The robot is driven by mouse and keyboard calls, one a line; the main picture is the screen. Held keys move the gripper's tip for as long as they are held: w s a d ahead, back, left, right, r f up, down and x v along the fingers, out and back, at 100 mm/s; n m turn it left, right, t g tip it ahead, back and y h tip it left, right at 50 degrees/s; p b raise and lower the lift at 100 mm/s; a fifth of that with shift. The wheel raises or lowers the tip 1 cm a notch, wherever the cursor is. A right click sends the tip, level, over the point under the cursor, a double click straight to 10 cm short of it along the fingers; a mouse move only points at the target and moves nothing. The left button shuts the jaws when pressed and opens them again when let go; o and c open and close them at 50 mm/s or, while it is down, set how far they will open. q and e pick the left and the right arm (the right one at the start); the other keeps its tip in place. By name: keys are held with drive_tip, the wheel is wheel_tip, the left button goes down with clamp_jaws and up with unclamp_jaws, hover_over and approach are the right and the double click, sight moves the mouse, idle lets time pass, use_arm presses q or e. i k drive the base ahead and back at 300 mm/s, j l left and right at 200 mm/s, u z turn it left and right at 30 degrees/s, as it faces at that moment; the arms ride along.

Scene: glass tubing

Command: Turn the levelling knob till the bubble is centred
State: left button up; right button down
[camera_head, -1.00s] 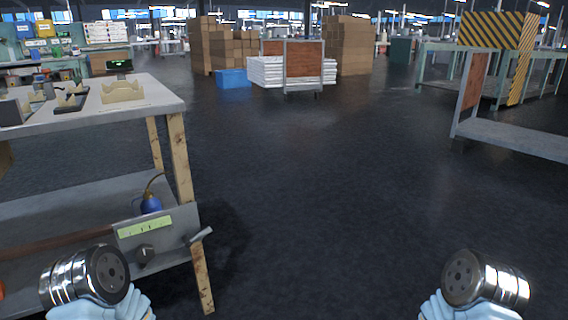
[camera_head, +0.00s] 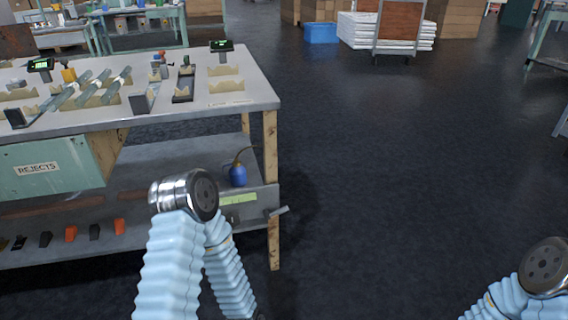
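A green-yellow strip (camera_head: 238,199), which looks like the level, sits on the grey panel at the right end of the bench's lower shelf. Its bubble is too small to make out. A dark round knob below it is largely hidden behind my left arm; I cannot tell its turn. A grey lever (camera_head: 278,211) sticks out at the panel's right end. My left arm's metal joint and blue sleeves stand in front of the shelf, and my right arm's joint is at the lower right. Neither gripper's fingers show.
The workbench (camera_head: 250,93) carries glass tubes (camera_head: 118,85), cradles (camera_head: 223,85) and small displays (camera_head: 221,45). A blue oil can (camera_head: 238,175) stands on the shelf near the strip. A REJECTS bin (camera_head: 45,166) hangs at left. Floor (camera_head: 400,160) right of the bench is clear.

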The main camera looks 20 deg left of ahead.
sight(233, 218)
drive_tip(key=i+l+u, duration=0.1)
drive_tip(key=u, duration=0.3)
drive_tip(key=l+u, duration=0.1)
drive_tip(key=u, duration=0.3)
drive_tip(key=i+l+u, duration=0.1)
drive_tip(key=u, duration=0.25)
drive_tip(key=l, duration=0.1)
